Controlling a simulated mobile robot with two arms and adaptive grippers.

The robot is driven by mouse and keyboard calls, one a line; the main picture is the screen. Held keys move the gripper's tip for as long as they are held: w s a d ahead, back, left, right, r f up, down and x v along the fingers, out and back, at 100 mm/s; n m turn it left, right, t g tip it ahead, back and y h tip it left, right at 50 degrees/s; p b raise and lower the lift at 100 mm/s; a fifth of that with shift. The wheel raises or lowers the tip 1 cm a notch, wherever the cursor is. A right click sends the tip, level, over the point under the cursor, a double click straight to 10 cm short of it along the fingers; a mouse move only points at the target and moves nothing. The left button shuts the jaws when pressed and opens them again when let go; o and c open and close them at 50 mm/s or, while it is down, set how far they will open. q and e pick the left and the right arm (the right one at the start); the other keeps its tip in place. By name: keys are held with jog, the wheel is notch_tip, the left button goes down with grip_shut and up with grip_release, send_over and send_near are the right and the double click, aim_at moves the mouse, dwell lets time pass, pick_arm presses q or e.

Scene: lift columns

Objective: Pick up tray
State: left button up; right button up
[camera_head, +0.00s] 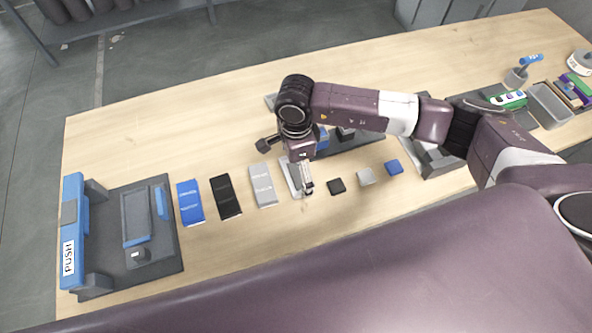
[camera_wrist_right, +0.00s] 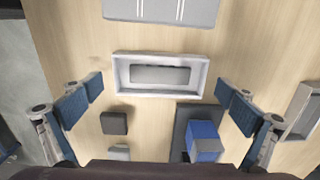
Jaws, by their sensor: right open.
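A light grey rectangular tray (camera_wrist_right: 119,76) lies on the wooden table in the right wrist view, with a darker grey rectangle inside its rim. In the head view the tray (camera_head: 289,178) shows only partly beside my right gripper (camera_head: 307,186), which covers much of it. My right gripper also shows in the right wrist view (camera_wrist_right: 160,91). It is open and empty, its blue-padded fingers spread wider than the tray, one to each side. I cannot tell how high the fingertips are above the table. My left gripper is not in view.
Blue (camera_head: 190,203), black (camera_head: 226,196) and grey (camera_head: 263,185) flat pieces lie left of the tray. Small black (camera_head: 337,186), grey (camera_head: 366,176) and blue (camera_head: 394,167) blocks lie right. A PUSH fixture (camera_head: 110,265) stands left. The table's back left is clear.

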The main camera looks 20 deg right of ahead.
jog(key=shift+f, duration=0.6)
jog(key=c, duration=1.2)
jog(key=shift+c, duration=0.3)
jog(key=shift+r, duration=0.2)
